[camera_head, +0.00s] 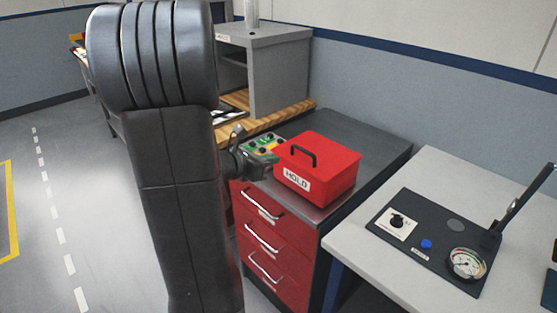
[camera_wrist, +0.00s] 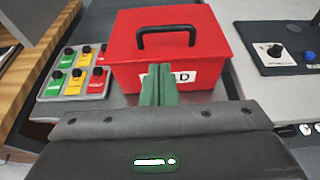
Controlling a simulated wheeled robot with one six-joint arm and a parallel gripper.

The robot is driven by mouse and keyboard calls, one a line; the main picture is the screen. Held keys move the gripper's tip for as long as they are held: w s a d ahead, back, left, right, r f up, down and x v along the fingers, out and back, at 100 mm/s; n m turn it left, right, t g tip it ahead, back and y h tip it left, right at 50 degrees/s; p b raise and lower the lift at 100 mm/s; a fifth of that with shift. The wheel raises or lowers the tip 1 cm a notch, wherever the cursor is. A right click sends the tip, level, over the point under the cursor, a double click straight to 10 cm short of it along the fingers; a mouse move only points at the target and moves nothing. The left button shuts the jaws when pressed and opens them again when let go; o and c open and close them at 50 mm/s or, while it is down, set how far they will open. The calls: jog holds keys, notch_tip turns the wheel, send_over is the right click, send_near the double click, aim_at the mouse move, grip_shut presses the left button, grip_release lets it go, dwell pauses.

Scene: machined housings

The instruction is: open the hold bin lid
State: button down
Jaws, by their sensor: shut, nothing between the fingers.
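The red hold bin (camera_head: 325,181) stands on a dark grey cabinet top, with a white HOLD label on its front. Its lid (camera_head: 318,152) is down and carries a black handle (camera_head: 300,149). In the wrist view the bin (camera_wrist: 124,73) fills the upper middle, and the handle (camera_wrist: 166,31) arches over the lid. My gripper (camera_wrist: 161,68) has its green fingers together, with nothing between them. The fingertips appear in front of the bin's label, below the handle in the picture. Whether they touch the bin, I cannot tell. In the head view my arm hides part of the scene and the fingers are unclear.
A button box (camera_head: 262,144) with coloured switches sits left of the bin; it also shows in the wrist view (camera_wrist: 74,75). A red drawer cabinet (camera_head: 275,233) is below. A light table (camera_head: 345,236) with a gauge panel (camera_head: 430,240) is at right. A grey shelf unit (camera_head: 278,70) stands behind.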

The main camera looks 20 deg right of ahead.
jog(key=x, duration=0.9)
jog(key=shift+d+p, duration=0.25)
jog(key=shift+p, duration=0.05)
jog(key=shift+r, duration=0.15)
